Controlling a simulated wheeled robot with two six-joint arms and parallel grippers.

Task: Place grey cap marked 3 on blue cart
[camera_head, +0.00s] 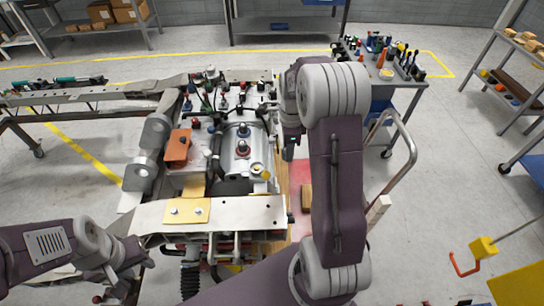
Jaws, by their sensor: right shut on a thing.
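My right gripper (290,146) is at the right side of the engine fixture, below my bent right arm. It is shut on a small dark thing, mostly hidden by the gripper. I cannot read a number on it or tell whether it is the grey cap marked 3. A cart (402,82) with a grey top and blue lower parts stands at the back right, apart from the gripper. Several small tools and parts stand upright on its top. My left gripper (122,290) is low at the left, near the front of the fixture; its fingers are unclear.
The chassis fixture (180,212) with a grey engine (240,175) fills the middle. An orange block (177,146) sits on its left. A shelf (512,80) stands at the far right.

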